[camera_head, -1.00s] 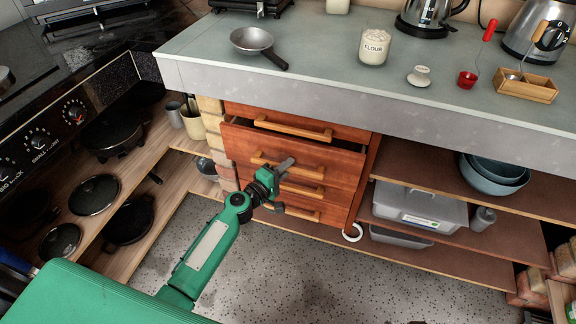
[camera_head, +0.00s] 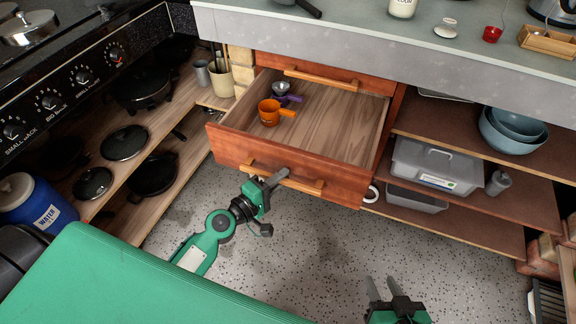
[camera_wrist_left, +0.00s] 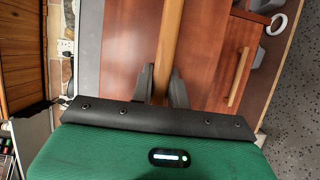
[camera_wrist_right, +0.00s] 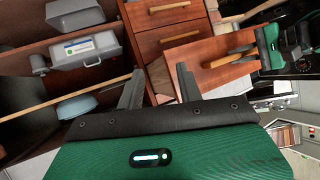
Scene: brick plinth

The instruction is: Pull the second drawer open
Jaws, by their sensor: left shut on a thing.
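The second drawer (camera_head: 335,126) is a reddish wooden drawer, pulled well out from the cabinet below the counter. Its inside shows, with an orange cup (camera_head: 269,112) and a purple-handled metal cup (camera_head: 283,93) at the left. My left gripper (camera_head: 270,182) is at the drawer's wooden bar handle (camera_head: 312,187). In the left wrist view the handle (camera_wrist_left: 170,35) runs between the two fingers, which are shut on it. My right gripper (camera_head: 383,283) is low at the right above the floor, open and empty. In the right wrist view its fingers (camera_wrist_right: 159,76) are apart.
The top drawer (camera_head: 325,75) is shut. Open shelves to the right hold a lidded grey box (camera_head: 438,165) and blue bowls (camera_head: 512,130). The stove (camera_head: 70,95) and a pan shelf stand left. The speckled floor (camera_head: 330,250) is clear before the drawer.

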